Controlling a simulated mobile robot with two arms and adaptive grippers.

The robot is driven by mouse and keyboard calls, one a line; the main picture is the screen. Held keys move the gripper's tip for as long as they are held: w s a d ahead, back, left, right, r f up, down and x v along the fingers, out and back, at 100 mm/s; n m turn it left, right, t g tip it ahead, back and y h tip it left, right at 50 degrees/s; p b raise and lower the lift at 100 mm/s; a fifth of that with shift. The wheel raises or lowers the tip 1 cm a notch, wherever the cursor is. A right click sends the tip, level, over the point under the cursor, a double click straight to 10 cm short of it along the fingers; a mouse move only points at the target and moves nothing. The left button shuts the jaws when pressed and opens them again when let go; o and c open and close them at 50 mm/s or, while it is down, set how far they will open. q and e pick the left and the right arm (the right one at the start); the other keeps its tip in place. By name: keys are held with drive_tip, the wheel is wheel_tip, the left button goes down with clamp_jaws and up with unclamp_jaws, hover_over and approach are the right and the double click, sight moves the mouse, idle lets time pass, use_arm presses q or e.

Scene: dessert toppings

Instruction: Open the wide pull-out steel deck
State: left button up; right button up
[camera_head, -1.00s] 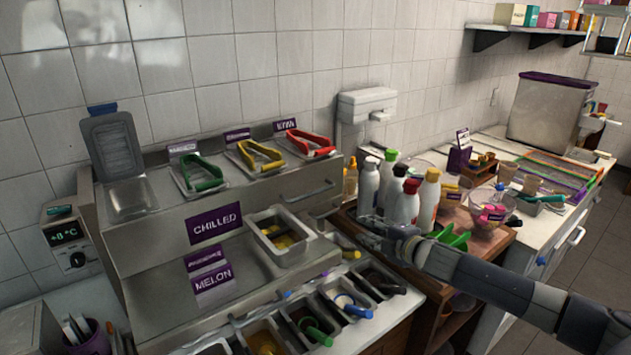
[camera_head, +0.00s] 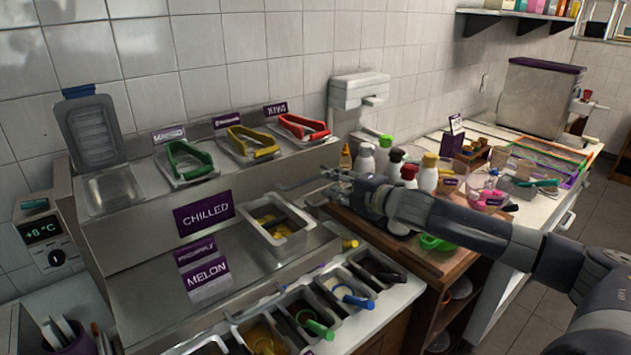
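The steel topping counter (camera_head: 140,245) fills the left and middle, with an upper step bearing a purple CHILLED label (camera_head: 204,212) on its front. A lower steel deck surface (camera_head: 150,300) lies in front of it. A thin bar handle (camera_head: 306,184) shows at the right end of the step front. My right gripper (camera_head: 334,187) is beside that handle, its fingers pointing left toward it. The fingers are small and overlap the steel, so their opening and any contact are unclear. My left gripper is out of view.
A steel pan with yellow pieces (camera_head: 246,230) sits right of the CHILLED label. Several topping bins with coloured spoons line the front. Squeeze bottles (camera_head: 428,178) stand close behind my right arm, with a green scoop (camera_head: 436,243) below it. Green, yellow and red tongs lie on top.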

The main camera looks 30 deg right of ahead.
sight(316, 177)
drive_tip(key=p+x, duration=0.1)
drive_tip(key=x, duration=0.2)
drive_tip(key=p+x, duration=0.1)
drive_tip(key=x, duration=0.1)
drive_tip(key=shift+w+a+r+p, duration=0.2)
drive_tip(key=shift+w+p, duration=0.15)
drive_tip(key=shift+w+f, duration=0.25)
drive_tip(key=shift+w, duration=0.45)
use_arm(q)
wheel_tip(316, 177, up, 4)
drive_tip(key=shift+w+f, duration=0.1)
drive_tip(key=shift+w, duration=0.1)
use_arm(e)
drive_tip(key=shift+c, duration=0.3)
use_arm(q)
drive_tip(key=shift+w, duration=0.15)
use_arm(e)
clamp_jaws()
